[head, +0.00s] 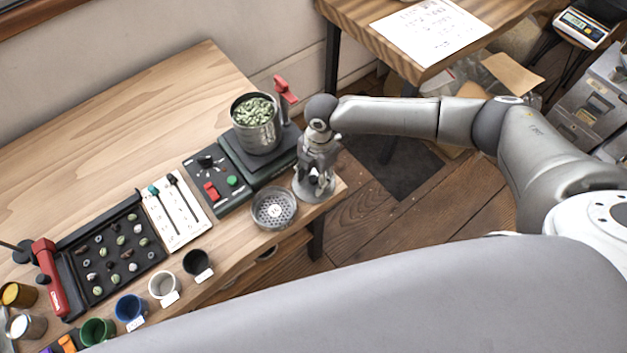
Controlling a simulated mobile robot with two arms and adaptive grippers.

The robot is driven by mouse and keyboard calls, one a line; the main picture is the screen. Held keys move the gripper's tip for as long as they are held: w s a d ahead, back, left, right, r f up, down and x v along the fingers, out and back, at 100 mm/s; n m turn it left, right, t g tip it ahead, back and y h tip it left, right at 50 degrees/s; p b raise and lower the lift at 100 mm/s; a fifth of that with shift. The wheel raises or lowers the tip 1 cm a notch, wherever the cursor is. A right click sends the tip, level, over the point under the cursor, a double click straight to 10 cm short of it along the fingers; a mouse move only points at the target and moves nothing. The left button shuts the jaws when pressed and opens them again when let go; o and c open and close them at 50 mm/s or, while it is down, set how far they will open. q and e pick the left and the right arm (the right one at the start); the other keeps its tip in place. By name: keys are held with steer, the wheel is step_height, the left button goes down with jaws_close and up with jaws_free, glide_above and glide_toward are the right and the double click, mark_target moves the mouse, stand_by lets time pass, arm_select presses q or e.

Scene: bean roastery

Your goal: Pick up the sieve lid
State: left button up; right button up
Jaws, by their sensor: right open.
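The sieve lid (274,208) is a round grey metal disc with many small holes. It lies near the front right corner of the wooden bench. My right gripper (317,187) is just to the right of the lid, above the bench corner, pointing down. It is open, and I see nothing between its fingers. A round grey metal piece (314,193) shows below and around the fingertips; I cannot tell what it is. My left gripper is not in view.
A metal pot of green beans (257,125) with a red handle stands on a dark scale behind the lid. A control panel (217,184) is to the left. Several cups, a black sample tray (110,249) and a white slider board (177,210) fill the bench's front. The back of the bench (130,130) is clear.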

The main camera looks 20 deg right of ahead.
jaws_close()
steer(key=shift+r, duration=0.1)
stand_by(0.3)
